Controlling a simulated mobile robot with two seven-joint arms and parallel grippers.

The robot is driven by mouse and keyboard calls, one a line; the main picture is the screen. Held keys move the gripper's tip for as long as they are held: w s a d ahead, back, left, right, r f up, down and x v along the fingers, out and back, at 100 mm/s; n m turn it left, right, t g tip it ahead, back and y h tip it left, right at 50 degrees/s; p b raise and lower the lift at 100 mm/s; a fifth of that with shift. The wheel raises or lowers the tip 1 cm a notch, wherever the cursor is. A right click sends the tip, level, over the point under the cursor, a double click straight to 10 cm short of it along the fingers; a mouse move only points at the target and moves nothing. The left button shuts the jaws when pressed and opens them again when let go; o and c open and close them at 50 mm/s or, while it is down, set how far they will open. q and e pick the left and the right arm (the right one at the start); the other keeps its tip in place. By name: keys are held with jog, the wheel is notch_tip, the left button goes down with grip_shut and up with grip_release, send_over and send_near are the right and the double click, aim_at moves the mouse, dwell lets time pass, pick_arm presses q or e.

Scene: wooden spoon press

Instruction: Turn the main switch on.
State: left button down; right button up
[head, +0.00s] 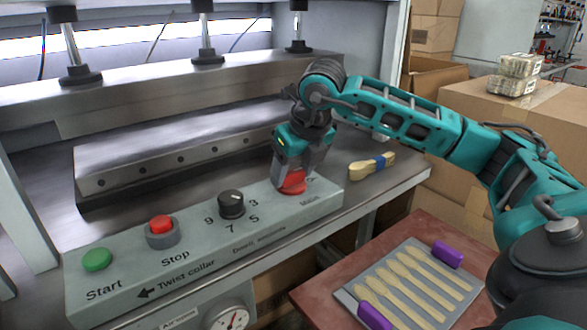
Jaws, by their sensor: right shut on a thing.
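The main switch (293,183) is a red knob at the right end of the grey control panel (190,262), beside the partly covered label "Main". My right gripper (289,178) reaches down from above and is shut on this red knob. Its fingers and wrist hide much of the knob and its position marks, so I cannot tell which way it is turned. My left gripper is not in view.
The panel also bears a green Start button (97,259), a red Stop button (161,225) and a black dial (232,204). Wooden spoons with a blue band (372,166) lie on the press ledge. A tray of spoons (349,296) is at lower right.

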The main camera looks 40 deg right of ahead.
jog(key=o, duration=1.1)
jog(key=shift+c, duration=0.2)
jog(key=p+v, duration=0.2)
jog(key=v, duration=1.1)
